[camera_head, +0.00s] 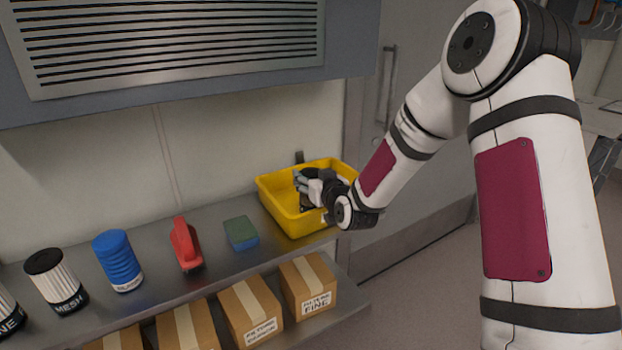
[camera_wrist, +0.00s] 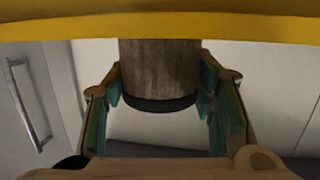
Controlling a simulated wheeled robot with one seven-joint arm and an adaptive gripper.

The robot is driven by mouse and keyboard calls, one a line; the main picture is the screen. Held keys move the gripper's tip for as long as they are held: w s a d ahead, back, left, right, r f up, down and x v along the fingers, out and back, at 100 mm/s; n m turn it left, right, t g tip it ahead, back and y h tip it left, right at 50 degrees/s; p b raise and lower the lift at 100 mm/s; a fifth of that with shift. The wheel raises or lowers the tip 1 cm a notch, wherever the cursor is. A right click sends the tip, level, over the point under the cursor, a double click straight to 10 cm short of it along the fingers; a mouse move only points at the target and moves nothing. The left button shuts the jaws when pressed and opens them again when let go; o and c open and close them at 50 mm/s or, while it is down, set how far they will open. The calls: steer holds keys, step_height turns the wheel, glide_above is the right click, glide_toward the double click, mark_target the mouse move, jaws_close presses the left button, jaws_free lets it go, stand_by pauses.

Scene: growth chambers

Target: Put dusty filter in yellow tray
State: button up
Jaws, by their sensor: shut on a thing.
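The dusty filter is a brown-grey pleated cylinder (camera_wrist: 160,72) with a dark end ring, in the wrist view. My gripper (camera_wrist: 160,92) is shut on it, one teal-padded finger on each side. In the head view my gripper (camera_head: 312,187) is at the yellow tray (camera_head: 275,207), over its open inside. The tray stands at the right end of the grey shelf, and its yellow edge (camera_wrist: 160,24) crosses the top of the wrist view. The filter is mostly hidden by my gripper in the head view, so I cannot tell whether it touches the tray floor.
On the shelf (camera_head: 215,268) stand a white pleated filter (camera_head: 58,282), a blue ribbed cylinder (camera_head: 118,262), a red-handled tool (camera_head: 185,245) and a green-and-blue sponge (camera_head: 241,234). Cardboard boxes (camera_head: 308,285) sit on the lower shelf. A vented grey panel (camera_head: 180,40) overhangs the back.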

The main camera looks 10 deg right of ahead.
steer(key=o, duration=1.3)
steer(key=shift+c, duration=0.2)
steer(key=shift+s+r, duration=0.15)
steer(key=p+v, duration=0.1)
steer(key=v, duration=1.1)
